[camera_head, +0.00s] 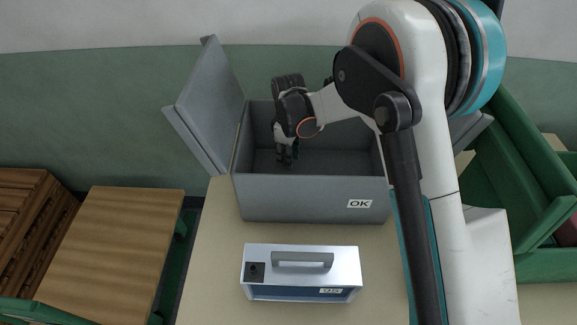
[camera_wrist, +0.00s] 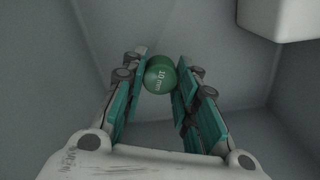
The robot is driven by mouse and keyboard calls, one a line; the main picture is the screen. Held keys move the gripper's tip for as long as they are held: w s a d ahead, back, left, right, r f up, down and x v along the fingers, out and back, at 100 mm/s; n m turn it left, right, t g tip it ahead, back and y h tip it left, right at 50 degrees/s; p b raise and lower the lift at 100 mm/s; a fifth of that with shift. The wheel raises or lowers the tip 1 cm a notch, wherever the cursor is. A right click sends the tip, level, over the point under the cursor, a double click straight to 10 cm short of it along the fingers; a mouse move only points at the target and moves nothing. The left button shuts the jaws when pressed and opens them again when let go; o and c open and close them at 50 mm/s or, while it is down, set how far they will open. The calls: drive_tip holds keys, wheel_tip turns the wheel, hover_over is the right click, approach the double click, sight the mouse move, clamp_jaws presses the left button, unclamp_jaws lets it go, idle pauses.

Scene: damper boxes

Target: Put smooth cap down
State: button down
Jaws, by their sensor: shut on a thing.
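In the head view my gripper (camera_head: 286,155) points down inside the open grey box (camera_head: 300,200) labelled "OK". Grey box walls surround the cap in the wrist view. I cannot tell whether the cap touches the box floor. In the head view the cap is too small and dark to make out clearly.
The grey box's lid (camera_head: 208,105) stands open at its left. A silver-blue case (camera_head: 301,283) with a handle is in front of the box on the pale table (camera_head: 208,290). A wooden-topped surface (camera_head: 120,240) is at left, a green crate (camera_head: 545,265) at right.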

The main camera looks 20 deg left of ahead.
sight(288, 171)
drive_tip(key=shift+f+b, duration=0.6)
drive_tip(key=shift+f, duration=1.5)
drive_tip(key=shift+f, duration=0.1)
drive_tip(key=c, duration=1.2)
unclamp_jaws()
drive_tip(key=shift+c, duration=0.2)
wheel_tip(288, 171, up, 12)
drive_tip(key=p, duration=0.4)
